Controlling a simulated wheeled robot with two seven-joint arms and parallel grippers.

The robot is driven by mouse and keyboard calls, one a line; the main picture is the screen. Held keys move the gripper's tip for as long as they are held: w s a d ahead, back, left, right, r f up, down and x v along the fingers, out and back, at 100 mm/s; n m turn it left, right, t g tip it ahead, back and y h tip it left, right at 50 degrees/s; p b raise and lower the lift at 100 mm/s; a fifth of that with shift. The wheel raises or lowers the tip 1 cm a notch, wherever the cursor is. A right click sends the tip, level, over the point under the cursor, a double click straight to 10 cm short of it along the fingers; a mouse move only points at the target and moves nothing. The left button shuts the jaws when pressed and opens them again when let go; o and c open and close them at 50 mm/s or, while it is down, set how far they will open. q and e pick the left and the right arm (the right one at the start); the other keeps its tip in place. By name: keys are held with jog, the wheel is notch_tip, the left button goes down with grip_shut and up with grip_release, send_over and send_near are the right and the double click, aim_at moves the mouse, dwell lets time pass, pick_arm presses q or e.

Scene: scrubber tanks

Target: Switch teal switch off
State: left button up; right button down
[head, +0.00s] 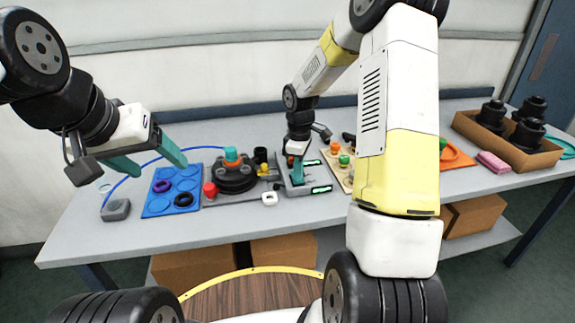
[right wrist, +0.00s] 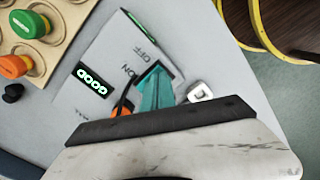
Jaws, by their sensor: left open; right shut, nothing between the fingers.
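A grey switch panel (head: 305,188) stands on the table below my right gripper; it also shows in the right wrist view (right wrist: 108,50), with ON and OFF lettering and green-lit displays. My right gripper (head: 297,178) is shut and empty, its teal fingers (right wrist: 155,92) pointing down at the panel. An orange part (right wrist: 122,107) shows beside the fingers. I cannot make out the teal switch apart from the teal fingers, nor tell its position or whether the fingers touch it. My left gripper (head: 150,162) is open and empty above the left of the table.
A blue tray (head: 157,207) with rings and a black round fixture (head: 236,178) stand left of the panel. A small white object (head: 269,198) is near the panel. A wooden board with coloured knobs (right wrist: 42,70) is close on its other side. A cardboard box (head: 540,160) holds black parts.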

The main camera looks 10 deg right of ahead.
notch_tip(320, 180, up, 7)
dwell(0.8)
jog(key=s+r+m+t, duration=0.3)
jog(key=s+r+m, duration=0.2)
jog(key=s+r, duration=0.65)
jog(key=s+a+r+m+t+y, duration=0.1)
jog(key=s+r+m, duration=0.2)
jog(key=s, duration=0.3)
jog(key=s+a+r+m+t+y, duration=0.1)
jog(key=s+r+m+t, duration=0.1)
jog(key=s, duration=0.4)
jog(key=shift+s+r+m, duration=0.4)
jog(key=shift+r+m, duration=0.05)
jog(key=shift+m, duration=0.45)
jog(key=shift+a, duration=0.1)
